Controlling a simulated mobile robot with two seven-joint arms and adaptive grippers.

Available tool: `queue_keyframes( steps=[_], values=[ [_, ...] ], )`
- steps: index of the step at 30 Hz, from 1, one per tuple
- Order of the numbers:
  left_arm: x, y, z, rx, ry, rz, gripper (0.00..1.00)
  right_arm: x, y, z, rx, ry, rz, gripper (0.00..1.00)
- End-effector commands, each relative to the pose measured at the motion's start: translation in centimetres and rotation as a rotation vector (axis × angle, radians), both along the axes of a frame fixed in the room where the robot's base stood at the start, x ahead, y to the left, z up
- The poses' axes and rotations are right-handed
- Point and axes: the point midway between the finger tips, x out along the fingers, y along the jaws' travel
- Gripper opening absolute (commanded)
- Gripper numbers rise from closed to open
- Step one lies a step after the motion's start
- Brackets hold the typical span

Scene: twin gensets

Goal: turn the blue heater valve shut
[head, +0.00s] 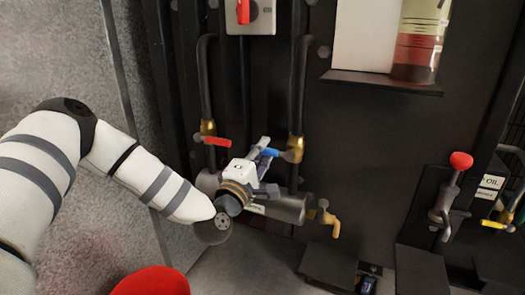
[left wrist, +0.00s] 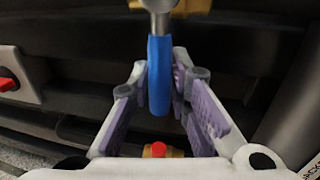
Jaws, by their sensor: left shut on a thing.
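The blue heater valve handle (head: 270,152) points left from its brass valve body (head: 296,146) on the right-hand black pipe. In the left wrist view the blue handle (left wrist: 159,75) runs down between the purple-padded fingers. My left gripper (head: 264,150) is shut on this handle, with its fingers on either side of it. The grey lever root joins the brass part (left wrist: 185,6) at the top of the wrist view. My right gripper is not in view.
A red-handled valve (head: 213,140) sits on the left pipe, close to my left gripper. A dark cylinder (head: 285,208) and a yellow tap (head: 325,218) are below. A red switch (head: 243,10) is above. A shelf (head: 380,82) juts out at upper right. A red-knobbed lever (head: 460,162) stands right.

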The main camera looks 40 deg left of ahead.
Motion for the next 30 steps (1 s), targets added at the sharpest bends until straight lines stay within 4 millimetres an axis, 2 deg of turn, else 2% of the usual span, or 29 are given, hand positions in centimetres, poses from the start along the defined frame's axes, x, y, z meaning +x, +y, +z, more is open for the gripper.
queue_keyframes(
  steps=[2, 3, 6, 14, 17, 27, 30],
  values=[
    [0.0, -0.2, -0.2, -0.003, 0.004, -0.005, 0.00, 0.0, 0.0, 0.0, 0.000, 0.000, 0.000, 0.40],
    [0.0, -0.2, -0.2, -0.002, 0.005, -0.004, 0.20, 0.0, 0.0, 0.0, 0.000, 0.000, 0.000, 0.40],
    [0.0, -0.1, -0.1, -0.002, 0.004, -0.004, 0.39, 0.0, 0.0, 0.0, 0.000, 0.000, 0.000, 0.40],
    [0.0, -0.1, -0.1, 0.000, 0.002, -0.002, 0.39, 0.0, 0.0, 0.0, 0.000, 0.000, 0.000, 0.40],
    [-0.8, -0.2, -0.3, 0.000, 0.003, -0.002, 0.39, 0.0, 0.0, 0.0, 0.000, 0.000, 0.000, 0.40],
    [-8.9, -2.2, -2.0, -0.003, 0.006, -0.002, 0.39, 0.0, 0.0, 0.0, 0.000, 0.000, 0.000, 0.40],
    [-10.5, -2.7, -2.3, -0.003, 0.005, -0.003, 0.39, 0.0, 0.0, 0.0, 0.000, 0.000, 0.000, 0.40]
  ],
)
